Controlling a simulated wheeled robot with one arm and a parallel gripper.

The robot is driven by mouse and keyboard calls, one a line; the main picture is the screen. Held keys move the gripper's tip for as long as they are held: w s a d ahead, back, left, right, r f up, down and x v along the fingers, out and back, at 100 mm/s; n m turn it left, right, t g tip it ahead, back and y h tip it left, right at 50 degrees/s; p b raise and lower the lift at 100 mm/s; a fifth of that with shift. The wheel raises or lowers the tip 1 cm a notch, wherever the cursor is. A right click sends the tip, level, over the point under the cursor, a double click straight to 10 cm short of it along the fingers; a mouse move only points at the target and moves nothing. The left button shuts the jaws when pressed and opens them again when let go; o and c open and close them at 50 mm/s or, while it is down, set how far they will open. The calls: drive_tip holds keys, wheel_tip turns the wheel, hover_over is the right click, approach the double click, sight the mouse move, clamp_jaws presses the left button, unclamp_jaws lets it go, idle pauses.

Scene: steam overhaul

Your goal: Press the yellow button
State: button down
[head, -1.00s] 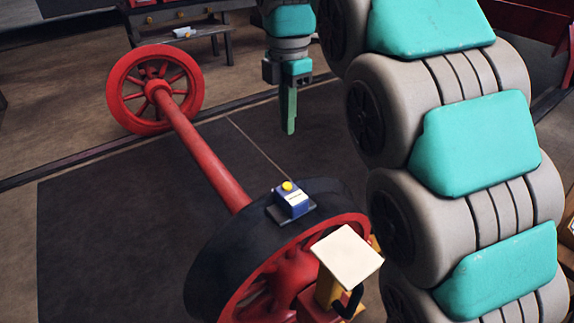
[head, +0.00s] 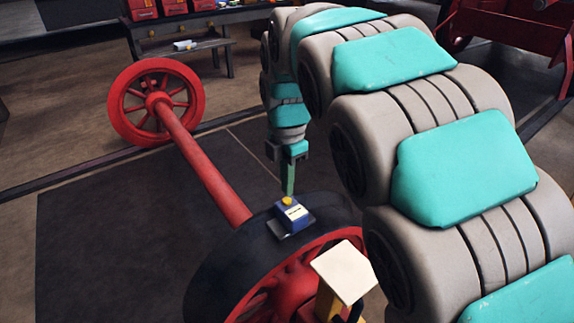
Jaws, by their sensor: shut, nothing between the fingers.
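The yellow button (head: 287,201) sits on top of a small blue box (head: 293,216) with a white label. The box rests on a dark plate on the black rim of the near red wheel (head: 222,268). My gripper (head: 288,190) points straight down, its green fingers shut and empty. In the picture its tips are right above the button and partly behind it. I cannot tell whether they touch it or stay apart in depth.
A red axle (head: 205,170) joins the near wheel to a far red wheel (head: 157,102). A cream-topped yellow stand (head: 344,272) is in front of the near wheel. A bench (head: 185,45) with red boxes stands at the back. The dark floor mat (head: 100,230) is clear at left.

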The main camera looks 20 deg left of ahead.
sight(287, 201)
drive_tip(key=shift+f, duration=1)
drive_tip(key=shift+f+b, duration=0.5)
drive_tip(key=shift+f, duration=0.2)
drive_tip(key=shift+s+d+f, duration=0.1)
drive_tip(key=shift+s+f, duration=0.05)
drive_tip(key=shift+f, duration=0.35)
drive_tip(key=shift+s, duration=0.1)
drive_tip(key=shift+r, duration=0.35)
wheel_tip(287, 201, up, 15)
drive_tip(key=shift+w, duration=0.3)
